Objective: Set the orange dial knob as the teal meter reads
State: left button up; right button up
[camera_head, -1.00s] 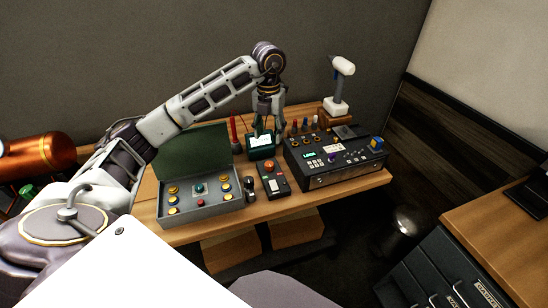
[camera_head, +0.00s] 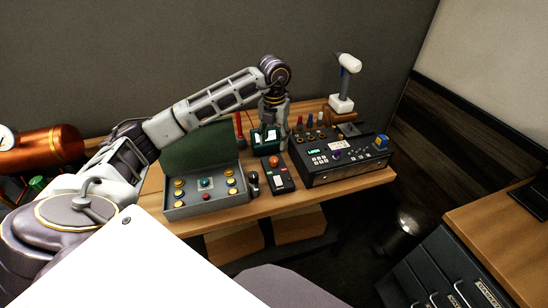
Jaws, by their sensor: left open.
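The teal meter (camera_head: 264,148) stands on the workbench, and its pale screen is partly covered by my left gripper (camera_head: 273,133). The reading is too small and hidden to make out. My left gripper points down, open, with its fingers over the meter; I cannot tell whether they touch it. The orange dial knob (camera_head: 274,161) sits on top of a small black box in front of the meter, below the gripper in the picture. My right gripper is not in view.
A grey open-lidded button case (camera_head: 206,205) stands to the left, with a small dark item (camera_head: 253,184) beside it. A black control console (camera_head: 347,172) stands to the right. A hammer (camera_head: 346,80) stands behind. Bare bench (camera_head: 262,208) shows along the front edge.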

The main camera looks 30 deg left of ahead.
aim_at(274, 159)
pick_arm(q)
jog(key=shift+f+p, duration=0.55)
jog(key=shift+f, duration=4.1)
jog(key=c, duration=1)
